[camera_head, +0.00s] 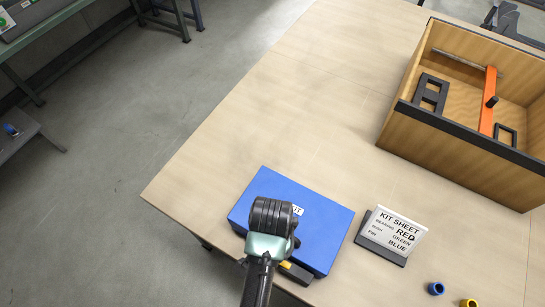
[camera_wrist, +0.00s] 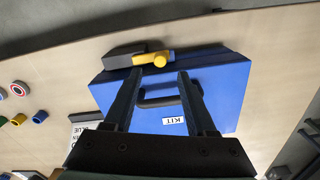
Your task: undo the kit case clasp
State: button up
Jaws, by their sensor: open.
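The blue kit case (camera_head: 325,230) lies closed near the table's front edge. In the wrist view the case (camera_wrist: 225,85) shows its KIT label (camera_wrist: 174,120) and a dark handle (camera_wrist: 158,98). The clasp is a yellow lever (camera_wrist: 152,58) beside a dark block (camera_wrist: 122,55) at the case's edge. In the head view, my arm partly hides the yellow lever (camera_head: 286,265). My gripper (camera_wrist: 159,73) is open and empty above the case. In the wrist view its fingers straddle the handle, and the tips appear near the lever; contact cannot be told. The head view hides the fingers.
A kit sheet stand (camera_head: 393,233) is right of the case. A wooden box (camera_head: 450,140) with an orange bar (camera_head: 488,100) stands at the upper right. The tabletop (camera_head: 290,110) behind the case is clear.

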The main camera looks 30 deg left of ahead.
notch_tip(320, 180, down, 7)
jog(key=shift+w+f, duration=0.1)
jog(key=shift+f, duration=0.1)
jog(key=shift+c, duration=0.3)
grip_shut()
